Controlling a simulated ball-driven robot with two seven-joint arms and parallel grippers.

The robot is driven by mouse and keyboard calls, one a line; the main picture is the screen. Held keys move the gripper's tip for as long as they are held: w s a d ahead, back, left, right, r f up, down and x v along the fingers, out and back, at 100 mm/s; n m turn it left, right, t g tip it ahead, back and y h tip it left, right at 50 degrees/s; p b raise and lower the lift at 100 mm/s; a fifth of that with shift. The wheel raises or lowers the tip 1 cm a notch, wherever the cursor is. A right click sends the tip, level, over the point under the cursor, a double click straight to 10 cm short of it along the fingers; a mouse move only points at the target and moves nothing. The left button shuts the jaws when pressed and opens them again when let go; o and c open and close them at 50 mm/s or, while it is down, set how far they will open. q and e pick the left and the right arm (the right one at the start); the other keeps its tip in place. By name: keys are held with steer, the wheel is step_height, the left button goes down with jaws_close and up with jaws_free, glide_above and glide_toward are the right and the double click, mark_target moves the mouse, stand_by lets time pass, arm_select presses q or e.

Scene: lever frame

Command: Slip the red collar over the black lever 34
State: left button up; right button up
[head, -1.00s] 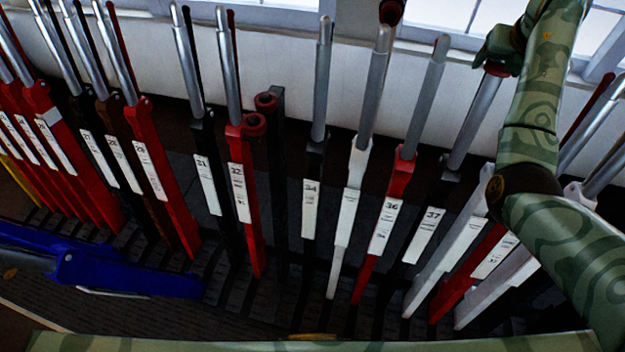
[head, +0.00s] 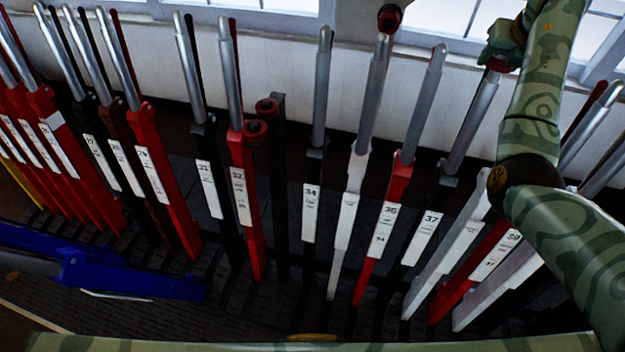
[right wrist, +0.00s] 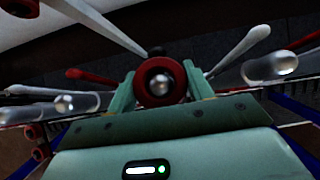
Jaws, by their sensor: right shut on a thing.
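The black lever 34 (head: 312,160) stands upright in the middle of the row, with a bare silver handle and a white label. My right gripper (head: 497,58) is at the top of lever 37 (head: 470,125), right of lever 34. It is shut on a red collar (head: 497,66). In the right wrist view the collar (right wrist: 160,81) sits between the green fingers, with a round metal lever tip in its hole. Whether the collar still surrounds the handle or is just above its tip I cannot tell. My left gripper is not in view.
Another red collar (head: 389,17) is at the top of the white lever (head: 352,190), between 34 and the red lever 36 (head: 396,185). More red collars (head: 255,131) hang on a dark post (head: 279,180) left of lever 34. A blue lever (head: 125,272) leans forward at lower left.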

steer(key=shift+w+d+r+p, duration=0.1)
steer(key=shift+w+r+p, duration=0.1)
steer(key=shift+r+p, duration=0.55)
steer(key=shift+w+a+r+p, duration=0.15)
steer(key=shift+r+p, duration=0.1)
steer(key=shift+r, duration=0.9)
steer(key=shift+w+d+r+p, duration=0.2)
steer(key=shift+r+p, duration=0.3)
steer(key=shift+r, duration=0.45)
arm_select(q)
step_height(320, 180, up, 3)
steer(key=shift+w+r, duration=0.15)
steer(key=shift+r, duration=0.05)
